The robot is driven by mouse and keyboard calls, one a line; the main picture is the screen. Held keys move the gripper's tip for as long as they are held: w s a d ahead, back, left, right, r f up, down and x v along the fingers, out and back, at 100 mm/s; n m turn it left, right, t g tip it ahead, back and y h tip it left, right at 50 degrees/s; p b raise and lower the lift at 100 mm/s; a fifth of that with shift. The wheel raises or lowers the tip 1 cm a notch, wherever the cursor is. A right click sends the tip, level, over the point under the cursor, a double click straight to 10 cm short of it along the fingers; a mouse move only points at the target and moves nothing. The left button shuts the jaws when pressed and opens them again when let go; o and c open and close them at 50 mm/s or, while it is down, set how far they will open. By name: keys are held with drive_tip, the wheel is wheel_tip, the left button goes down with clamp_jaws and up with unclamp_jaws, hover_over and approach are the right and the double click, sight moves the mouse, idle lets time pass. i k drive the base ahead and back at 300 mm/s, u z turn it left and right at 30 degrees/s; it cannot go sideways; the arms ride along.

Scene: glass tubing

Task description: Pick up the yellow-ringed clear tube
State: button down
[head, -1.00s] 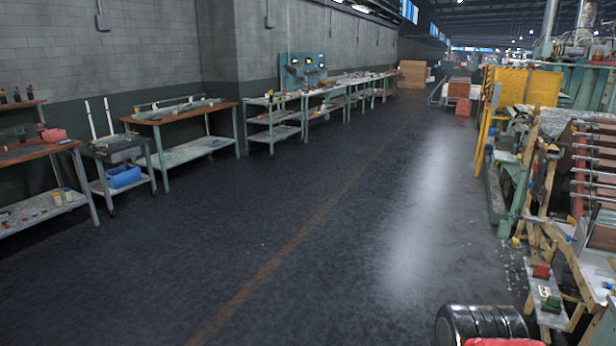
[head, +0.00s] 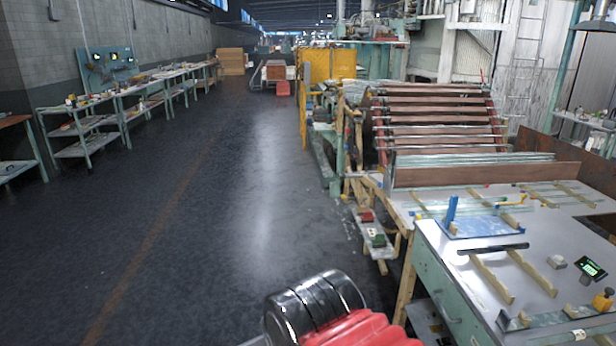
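I cannot make out the yellow-ringed clear tube for certain. Several thin clear tubes (head: 470,207) lie on the white-topped table at the right, with small yellow spots near them. They are too small to tell which one has a yellow ring. My gripper is not in view. A black and red part at the bottom centre appears to be part of my arm.
The near white-topped bench (head: 450,268) holds wooden rails (head: 492,278), a blue stand (head: 478,226) and a small scale (head: 590,268). A roller machine (head: 435,125) stands behind. A low bench (head: 375,236) stands left of it. The dark floor (head: 190,230) is open.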

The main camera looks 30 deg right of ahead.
sight(434, 217)
drive_tip(key=z, duration=0.55)
drive_tip(key=k, duration=1.35)
drive_tip(key=z, duration=0.6)
drive_tip(key=i, duration=0.6)
drive_tip(key=z, duration=0.5)
drive_tip(key=i, duration=1.3)
drive_tip(key=z, duration=0.25)
